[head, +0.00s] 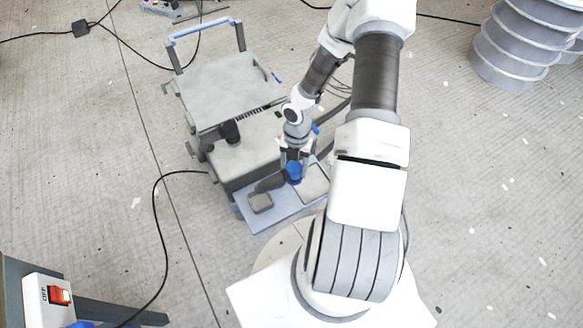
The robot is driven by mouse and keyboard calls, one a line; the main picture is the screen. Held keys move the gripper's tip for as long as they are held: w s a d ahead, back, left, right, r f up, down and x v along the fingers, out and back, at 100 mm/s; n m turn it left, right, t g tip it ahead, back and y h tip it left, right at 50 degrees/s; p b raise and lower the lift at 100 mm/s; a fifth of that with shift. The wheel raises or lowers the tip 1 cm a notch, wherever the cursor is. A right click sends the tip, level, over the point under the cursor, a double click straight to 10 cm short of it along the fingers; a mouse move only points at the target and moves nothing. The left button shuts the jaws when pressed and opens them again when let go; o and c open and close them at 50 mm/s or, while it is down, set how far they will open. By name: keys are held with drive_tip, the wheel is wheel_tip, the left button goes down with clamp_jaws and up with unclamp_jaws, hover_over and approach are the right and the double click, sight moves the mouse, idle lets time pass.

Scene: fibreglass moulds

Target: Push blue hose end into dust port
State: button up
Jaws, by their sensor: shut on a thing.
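My gripper (293,157) is low over the front shelf of a grey wheeled cart, pointing down. It is shut on the blue hose end (294,173), which shows just below the fingers. A dark tool-like body (270,182) lies directly left of the blue end, on or just above the shelf. I cannot tell whether the two touch, or whether the dust port is on this body; the port's opening is not discernible. A dark hose (338,108) runs behind my arm, partly hidden by it.
A grey block (260,202) and a pale pad lie on the blue-grey shelf (285,212). Black cables cross the floor. A red switch (60,295) is lower left; ribbed grey moulds (515,45) stand upper right.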

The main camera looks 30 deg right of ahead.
drive_tip(key=w+a+r+m+t+p, duration=0.1)
drive_tip(key=w+a+r+m+p, duration=0.2)
drive_tip(key=r+m, duration=0.6)
drive_tip(key=w+a+r+m+t+p, duration=0.1)
drive_tip(key=a+r+m+p, duration=0.3)
drive_tip(key=r+m, duration=0.5)
drive_tip(key=w+a+r+m+t+h+p, duration=0.1)
drive_tip(key=w+a+r+m+p, duration=0.3)
drive_tip(key=r, duration=1.7)
drive_tip(key=m+p, duration=0.3)
drive_tip(key=m, duration=0.2)
drive_tip(key=shift+w+a+r, duration=0.15)
drive_tip(key=shift+w+r, duration=0.15)
drive_tip(key=shift+w, duration=0.05)
